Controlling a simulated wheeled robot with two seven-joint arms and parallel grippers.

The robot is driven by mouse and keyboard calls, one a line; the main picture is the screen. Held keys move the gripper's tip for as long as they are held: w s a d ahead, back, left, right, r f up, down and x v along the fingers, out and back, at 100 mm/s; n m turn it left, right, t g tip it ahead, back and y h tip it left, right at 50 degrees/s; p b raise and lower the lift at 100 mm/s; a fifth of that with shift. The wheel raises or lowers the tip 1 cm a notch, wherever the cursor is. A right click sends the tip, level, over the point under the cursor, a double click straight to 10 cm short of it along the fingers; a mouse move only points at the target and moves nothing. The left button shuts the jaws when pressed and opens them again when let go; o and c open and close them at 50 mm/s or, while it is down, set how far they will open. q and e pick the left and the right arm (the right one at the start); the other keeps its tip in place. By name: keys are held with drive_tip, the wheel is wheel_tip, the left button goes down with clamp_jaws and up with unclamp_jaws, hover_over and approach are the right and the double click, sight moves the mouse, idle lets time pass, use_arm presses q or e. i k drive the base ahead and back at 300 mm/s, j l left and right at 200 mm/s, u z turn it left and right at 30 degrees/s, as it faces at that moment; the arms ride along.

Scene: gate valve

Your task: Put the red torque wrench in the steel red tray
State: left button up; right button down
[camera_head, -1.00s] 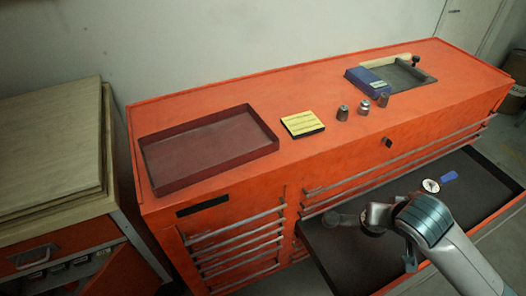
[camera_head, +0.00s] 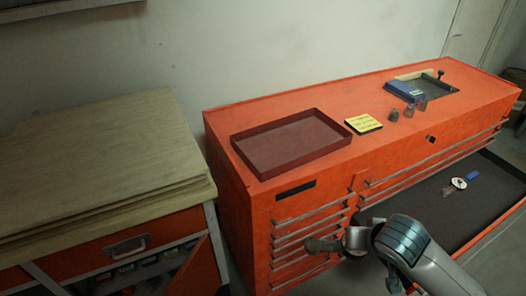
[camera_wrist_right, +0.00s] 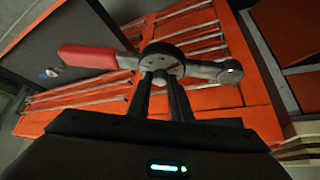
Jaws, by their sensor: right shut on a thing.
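The red torque wrench (camera_wrist_right: 88,57) is clear in the right wrist view, with a red handle to the left and a metal head to the right. My right gripper (camera_wrist_right: 160,82) is shut on its round middle part. In the head view the gripper (camera_head: 357,240) and the wrench's metal end (camera_head: 322,244) are in front of the cabinet's drawers; the red handle is hidden there. The dark red tray (camera_head: 262,176) lies empty on the cabinet top, beyond and left of the gripper. My left gripper is not in view.
The orange cabinet (camera_head: 225,125) has an open drawer (camera_head: 420,215) at right holding a few small items. A yellow note block (camera_head: 363,123), small metal pieces (camera_head: 394,115) and a blue box (camera_head: 405,91) sit on top. A wooden-topped bench (camera_head: 90,160) stands at left.

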sight(287, 136)
drive_tip(key=k+j, duration=0.1)
drive_tip(key=j, duration=0.35)
drive_tip(key=k+j, duration=0.1)
drive_tip(key=j, duration=0.3)
drive_tip(key=k+j+u, duration=0.1)
drive_tip(key=j, duration=0.35)
drive_tip(key=k+j, duration=0.1)
drive_tip(key=j, duration=0.3)
